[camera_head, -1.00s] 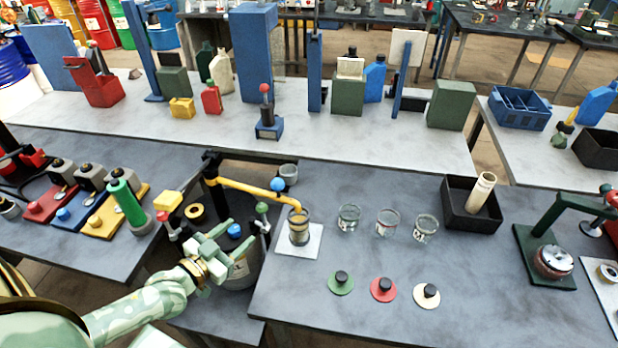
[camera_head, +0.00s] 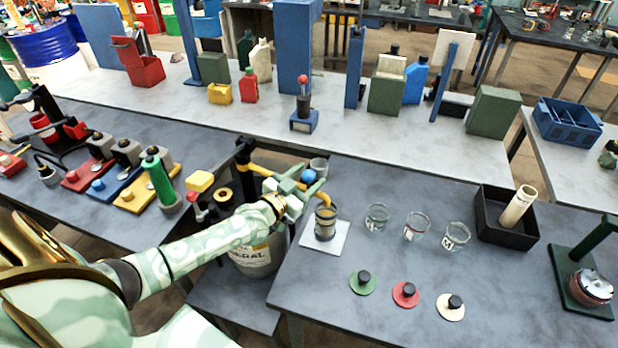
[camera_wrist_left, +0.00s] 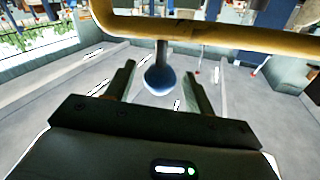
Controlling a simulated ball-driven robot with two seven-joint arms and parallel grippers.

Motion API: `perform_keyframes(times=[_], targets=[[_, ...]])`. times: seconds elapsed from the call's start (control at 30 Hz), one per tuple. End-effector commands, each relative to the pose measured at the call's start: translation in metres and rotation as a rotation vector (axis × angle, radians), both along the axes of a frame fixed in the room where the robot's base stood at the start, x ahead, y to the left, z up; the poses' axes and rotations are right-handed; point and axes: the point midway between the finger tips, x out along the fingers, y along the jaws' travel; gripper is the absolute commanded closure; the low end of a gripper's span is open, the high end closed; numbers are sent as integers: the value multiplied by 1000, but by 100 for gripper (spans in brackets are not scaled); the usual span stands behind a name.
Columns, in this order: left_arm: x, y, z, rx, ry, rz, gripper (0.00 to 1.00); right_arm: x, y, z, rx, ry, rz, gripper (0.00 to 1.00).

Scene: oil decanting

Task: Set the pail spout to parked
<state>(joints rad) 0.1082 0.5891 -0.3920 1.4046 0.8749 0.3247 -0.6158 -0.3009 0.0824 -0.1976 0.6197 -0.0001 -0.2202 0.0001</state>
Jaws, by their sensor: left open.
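The yellow pail spout (camera_head: 262,171) runs from a dark post to the right, its bent end over a metal cup (camera_head: 325,223) on a white pad. Its blue ball knob (camera_head: 308,176) shows beside my left gripper (camera_head: 301,183), which hides part of the spout. In the left wrist view the yellow pipe (camera_wrist_left: 220,33) crosses the top, and the blue knob (camera_wrist_left: 160,79) hangs between the two open fingers (camera_wrist_left: 160,88). I cannot tell whether they touch it. The pail (camera_head: 254,258) stands below, partly hidden by my arm. My right gripper is not in view.
Glass beakers (camera_head: 416,227) and coloured lidded discs (camera_head: 405,294) stand right of the cup. A black tray (camera_head: 492,235) is farther right.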

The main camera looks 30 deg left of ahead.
Motion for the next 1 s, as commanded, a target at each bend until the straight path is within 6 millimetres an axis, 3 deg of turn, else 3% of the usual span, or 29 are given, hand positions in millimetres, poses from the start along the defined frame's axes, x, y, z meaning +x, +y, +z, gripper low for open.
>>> perform_keyframes(times=[0.4,0.6,0.77,1.0], targets=[[10,-1,0,1,1,0,49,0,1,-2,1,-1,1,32],[10,-1,0,1,1,0,100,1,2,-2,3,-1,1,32],[16,0,3,-1,-4,25,100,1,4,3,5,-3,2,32],[58,8,7,-7,-9,216,100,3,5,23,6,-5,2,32]])
